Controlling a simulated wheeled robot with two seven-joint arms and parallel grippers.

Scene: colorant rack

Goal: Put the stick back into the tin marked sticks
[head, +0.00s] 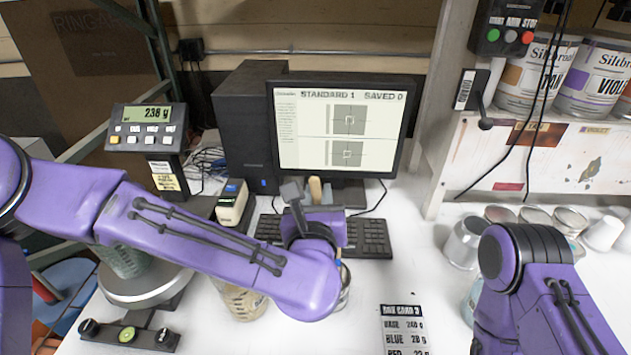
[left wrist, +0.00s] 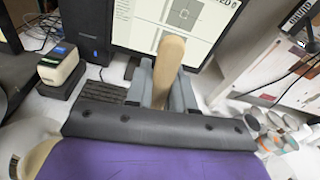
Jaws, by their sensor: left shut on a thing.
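My left gripper (head: 318,192) is in front of the monitor, above the keyboard. It is shut on a pale wooden stick (head: 315,187), whose rounded end stands up between the fingers. In the left wrist view the stick (left wrist: 168,68) is upright between the two grey fingers of the gripper (left wrist: 163,90). A small tin (head: 344,288) with thin things standing in it is mostly hidden behind my left forearm. I cannot read any label on it. My right arm is at the lower right of the head view, and its fingers do not show.
The keyboard (head: 375,238) lies before the monitor (head: 340,130). A scale (head: 145,285) with a clear container is at left. A tub (head: 243,303) is partly under my left arm. A card (head: 404,330) lies at front. Several cups (head: 465,243) stand at right.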

